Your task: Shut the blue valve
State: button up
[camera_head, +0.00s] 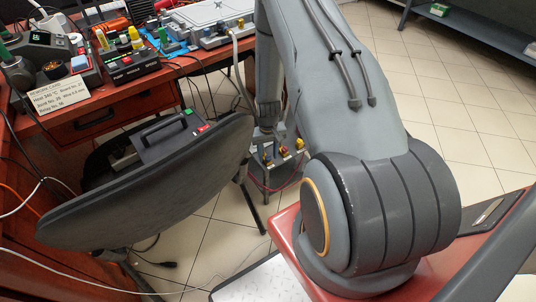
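A small grey unit (288,161) with yellow and red knobs stands low behind my arm, beside the chair. I cannot make out a blue valve on it; part of the unit is hidden by my arm. The far section of my arm reaches down to the unit's left end. My gripper (262,136) seems to be at that lower end, small and dark, close to the unit. I cannot tell whether it touches anything or whether its fingers are open or shut.
A dark chair (150,190) with a black-handled case (172,135) on its seat stands at left. Behind it is a cluttered red workbench (100,120) with cables hanging down. Cables also lie on the tiled floor (440,95), which is mostly clear at right, before a grey shelf (470,27).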

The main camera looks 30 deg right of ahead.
aim_at(268, 157)
jog(key=shift+r+p, duration=0.4)
jog(key=shift+r, duration=3.5)
